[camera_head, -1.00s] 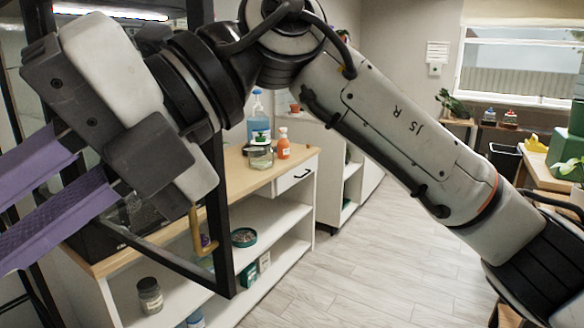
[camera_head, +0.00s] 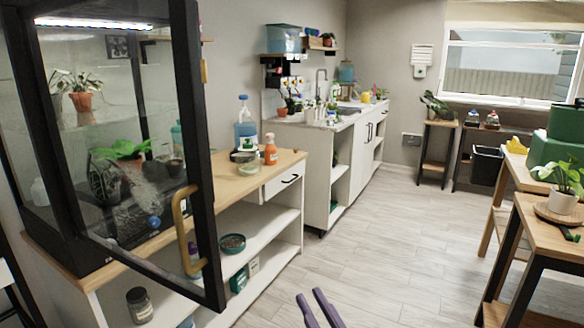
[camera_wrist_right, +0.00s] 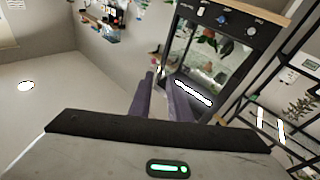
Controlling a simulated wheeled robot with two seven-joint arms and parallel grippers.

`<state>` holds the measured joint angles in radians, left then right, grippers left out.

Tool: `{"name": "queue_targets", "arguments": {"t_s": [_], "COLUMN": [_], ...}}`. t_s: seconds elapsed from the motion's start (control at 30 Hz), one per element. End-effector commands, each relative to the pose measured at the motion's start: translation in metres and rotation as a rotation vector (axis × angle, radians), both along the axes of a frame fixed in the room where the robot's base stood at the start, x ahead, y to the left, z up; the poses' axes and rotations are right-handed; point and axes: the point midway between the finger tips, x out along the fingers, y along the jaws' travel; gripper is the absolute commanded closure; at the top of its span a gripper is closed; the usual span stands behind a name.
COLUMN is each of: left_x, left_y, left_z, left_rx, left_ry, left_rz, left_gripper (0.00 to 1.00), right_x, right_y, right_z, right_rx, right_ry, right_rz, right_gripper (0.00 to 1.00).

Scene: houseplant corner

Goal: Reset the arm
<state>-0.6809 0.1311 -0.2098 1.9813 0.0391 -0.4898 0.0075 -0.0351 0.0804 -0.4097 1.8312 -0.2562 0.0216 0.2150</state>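My right gripper (camera_head: 311,294) shows only as two purple fingers at the bottom edge of the head view, over the pale floor. In the right wrist view, the two fingers (camera_wrist_right: 160,78) stand side by side with a gap between them, and nothing is held. The rest of the right arm is out of the head view. My left gripper and arm are not in view.
A glass plant cabinet (camera_head: 203,140) has its black-framed door swung out at the left. A white shelf unit (camera_head: 278,210) with bottles on top stands beside it. A wooden table (camera_head: 545,215) with a potted plant is at right. The middle floor is clear.

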Motion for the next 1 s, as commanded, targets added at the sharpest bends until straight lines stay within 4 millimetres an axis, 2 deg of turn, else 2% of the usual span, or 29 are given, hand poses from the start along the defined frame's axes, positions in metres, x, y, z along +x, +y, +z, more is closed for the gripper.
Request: {"name": "queue_targets", "arguments": {"t_s": [0.03, 0.1, 0.17, 0.2, 0.3, 0.4, 0.5, 0.63, 0.73, 1.0], "left_x": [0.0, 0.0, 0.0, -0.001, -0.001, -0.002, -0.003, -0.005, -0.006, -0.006], "left_y": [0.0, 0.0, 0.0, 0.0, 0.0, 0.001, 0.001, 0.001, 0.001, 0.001], "left_z": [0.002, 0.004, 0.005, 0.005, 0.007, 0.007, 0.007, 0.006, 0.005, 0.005], "left_rx": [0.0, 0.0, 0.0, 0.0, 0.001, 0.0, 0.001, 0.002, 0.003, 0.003], "left_ry": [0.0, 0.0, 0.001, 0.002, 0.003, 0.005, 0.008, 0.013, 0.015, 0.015], "left_rz": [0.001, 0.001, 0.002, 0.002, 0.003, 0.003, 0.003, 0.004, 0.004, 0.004], "left_gripper": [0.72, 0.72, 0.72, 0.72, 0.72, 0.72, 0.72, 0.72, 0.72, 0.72], "right_x": [-0.012, -0.031, -0.052, -0.068, -0.114, -0.161, -0.2, -0.23, -0.237, -0.237], "right_y": [-0.014, -0.032, -0.047, -0.056, -0.078, -0.095, -0.107, -0.115, -0.117, -0.117], "right_z": [-0.037, -0.084, -0.122, -0.147, -0.202, -0.243, -0.27, -0.287, -0.291, -0.291], "right_rx": [-0.01, -0.028, -0.045, -0.055, -0.086, -0.116, -0.139, -0.155, -0.159, -0.159], "right_ry": [0.106, 0.244, 0.361, 0.439, 0.623, 0.781, 0.899, 0.983, 1.005, 1.006], "right_rz": [-0.032, -0.071, -0.1, -0.116, -0.15, -0.169, -0.178, -0.181, -0.181, -0.181], "right_gripper": [0.83, 0.83, 0.83, 0.83, 0.83, 0.83, 0.83, 0.83, 0.83, 0.83]}}
